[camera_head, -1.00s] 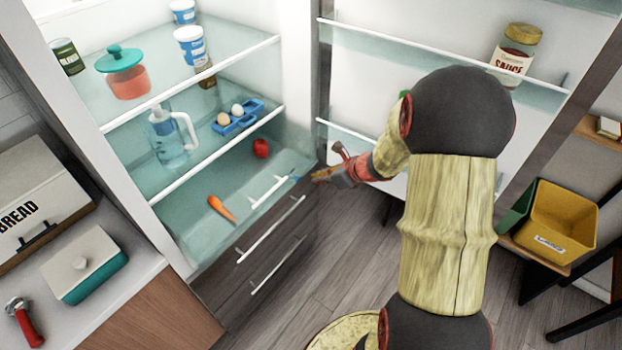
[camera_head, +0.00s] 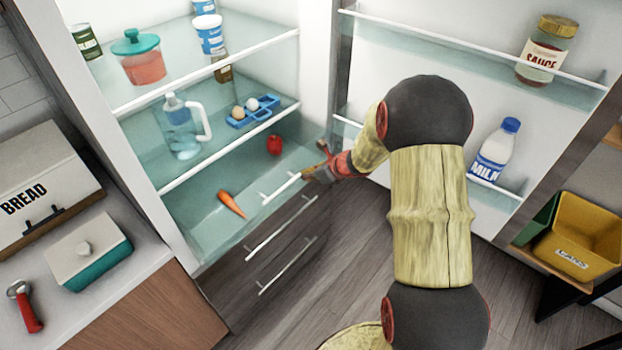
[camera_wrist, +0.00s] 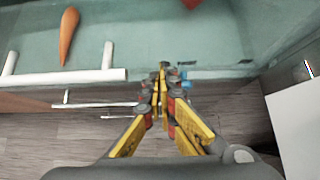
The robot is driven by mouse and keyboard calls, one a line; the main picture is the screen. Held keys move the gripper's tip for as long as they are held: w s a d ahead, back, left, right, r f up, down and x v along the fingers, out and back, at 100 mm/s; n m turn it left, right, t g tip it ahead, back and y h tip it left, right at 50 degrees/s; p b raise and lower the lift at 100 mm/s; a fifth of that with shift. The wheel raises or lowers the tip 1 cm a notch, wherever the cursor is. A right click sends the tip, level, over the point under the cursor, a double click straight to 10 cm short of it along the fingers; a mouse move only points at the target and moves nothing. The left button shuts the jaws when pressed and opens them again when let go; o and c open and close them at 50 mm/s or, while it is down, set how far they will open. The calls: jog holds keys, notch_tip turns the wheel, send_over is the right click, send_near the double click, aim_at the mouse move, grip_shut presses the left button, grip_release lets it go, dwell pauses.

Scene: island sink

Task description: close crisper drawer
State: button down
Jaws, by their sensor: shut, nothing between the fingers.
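The crisper drawer (camera_head: 203,226) is the clear, glassy bin at the bottom of the open fridge, with a white bar handle (camera_head: 281,188) on its front. A carrot (camera_head: 232,204) and a red pepper (camera_head: 275,145) lie in it. My gripper (camera_head: 308,174) is at the right end of the drawer front, close to the handle's right end. In the wrist view the gripper (camera_wrist: 162,75) is shut and empty, its tips over the drawer's front edge, right of the white handle (camera_wrist: 65,77). I cannot tell whether the tips touch the drawer. The carrot (camera_wrist: 68,35) also shows there.
Two dark drawers with bar handles (camera_head: 282,228) lie below the crisper. The open fridge door stands at right, holding a milk bottle (camera_head: 494,150) and sauce jar (camera_head: 547,50). A counter with a bread box (camera_head: 45,185) is at left. The floor (camera_head: 350,235) before the fridge is clear.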

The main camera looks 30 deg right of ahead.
jog(key=w+a+p, duration=0.2)
jog(key=w+a, duration=0.1)
jog(key=w, duration=0.5)
jog(key=w+a+p, duration=0.2)
jog(key=w+a, duration=0.1)
jog(key=w, duration=0.5)
jog(key=shift+w+p, duration=0.2)
jog(key=shift+p, duration=0.1)
jog(key=shift+r, duration=0.1)
